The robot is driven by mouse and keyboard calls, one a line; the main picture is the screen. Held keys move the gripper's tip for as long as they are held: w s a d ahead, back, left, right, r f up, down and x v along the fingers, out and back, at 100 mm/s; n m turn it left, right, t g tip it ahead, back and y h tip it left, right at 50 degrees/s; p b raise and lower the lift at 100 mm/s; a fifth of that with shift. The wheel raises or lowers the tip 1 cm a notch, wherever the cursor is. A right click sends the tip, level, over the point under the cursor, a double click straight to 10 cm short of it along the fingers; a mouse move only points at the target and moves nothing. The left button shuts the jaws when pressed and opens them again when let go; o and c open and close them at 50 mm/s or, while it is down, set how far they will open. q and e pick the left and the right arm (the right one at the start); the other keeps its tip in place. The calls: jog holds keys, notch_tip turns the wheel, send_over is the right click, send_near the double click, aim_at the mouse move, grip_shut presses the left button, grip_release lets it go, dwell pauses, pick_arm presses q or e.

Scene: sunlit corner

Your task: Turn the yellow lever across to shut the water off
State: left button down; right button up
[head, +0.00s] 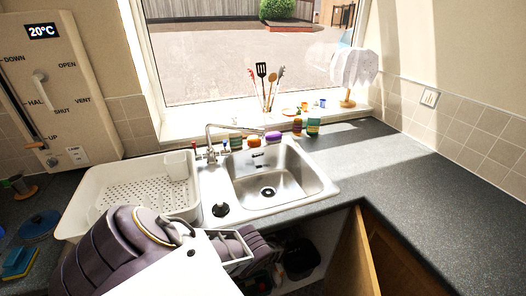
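I cannot make out a yellow lever or a water pipe. The cupboard under the sink stands open, with its wooden door (352,262) swung out, and its inside (300,250) is dark and partly hidden by my arm. My purple-grey and white arm crosses the lower left of the head view, in front of the drainer and cupboard. I cannot make out a gripper at its end, and my other gripper does not show. The steel sink (310,180) and its tap (211,153) are above the cupboard. I cannot tell whether water runs.
A white drainer tray (82,212) is left of the sink. A wall panel (55,65) has a white handle, an orange-tipped lever (33,145) and labels. A lamp (354,68) stands right. The right worktop (430,180) is clear.

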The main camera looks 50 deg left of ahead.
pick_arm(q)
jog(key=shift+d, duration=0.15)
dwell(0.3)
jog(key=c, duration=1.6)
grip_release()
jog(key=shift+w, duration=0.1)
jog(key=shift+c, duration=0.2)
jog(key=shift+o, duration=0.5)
